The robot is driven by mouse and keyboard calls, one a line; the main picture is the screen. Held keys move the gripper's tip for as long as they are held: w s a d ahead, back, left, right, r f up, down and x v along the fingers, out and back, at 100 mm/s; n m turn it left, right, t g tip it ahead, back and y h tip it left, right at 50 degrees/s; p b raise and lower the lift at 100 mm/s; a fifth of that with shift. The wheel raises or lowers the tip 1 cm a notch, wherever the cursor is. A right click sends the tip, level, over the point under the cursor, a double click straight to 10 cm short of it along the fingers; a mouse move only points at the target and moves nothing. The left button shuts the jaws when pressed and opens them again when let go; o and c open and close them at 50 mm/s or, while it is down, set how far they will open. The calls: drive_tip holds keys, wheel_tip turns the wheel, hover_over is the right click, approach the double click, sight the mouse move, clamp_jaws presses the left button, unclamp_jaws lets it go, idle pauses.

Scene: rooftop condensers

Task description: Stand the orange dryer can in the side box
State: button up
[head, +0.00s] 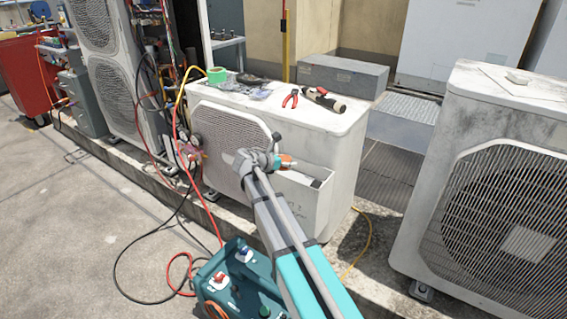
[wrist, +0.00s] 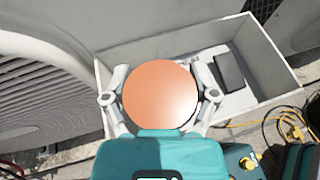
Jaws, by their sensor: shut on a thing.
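The orange dryer can (wrist: 160,95) shows end-on as a round orange face in the wrist view, between the two fingers of my gripper (wrist: 161,100). The gripper is shut on it. In the head view only a small orange part of the can (head: 287,160) shows beside my gripper (head: 268,160); my arm hides the rest. The side box (wrist: 272,97) is an open white box on the side of the condenser (head: 350,122). The can is over the left part of the box opening in the wrist view. I cannot tell how deep its lower end is.
A dark flat item (wrist: 229,70) lies inside the box, right of the can. Red pliers (head: 290,98), green tape (head: 217,75) and a dark-and-red tool (head: 325,99) lie on the condenser top. A teal machine (head: 240,280) with hoses stands on the ground in front.

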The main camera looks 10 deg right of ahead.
drive_tip(key=shift+f+b, duration=0.6)
drive_tip(key=shift+b, duration=0.05)
drive_tip(key=o, duration=1)
drive_tip(key=shift+o, duration=0.2)
drive_tip(key=shift+r, duration=0.2)
drive_tip(key=shift+r+p, duration=0.4)
drive_tip(key=shift+p, duration=0.25)
drive_tip(key=shift+s+a+r, duration=0.1)
drive_tip(key=shift+a+r, duration=0.1)
drive_tip(key=shift+r, duration=0.05)
drive_tip(key=p+v, duration=0.4)
drive_tip(key=v, duration=0.7)
drive_tip(key=shift+a+p, duration=0.2)
drive_tip(key=shift+p, duration=0.1)
drive_tip(key=shift+s, duration=0.1)
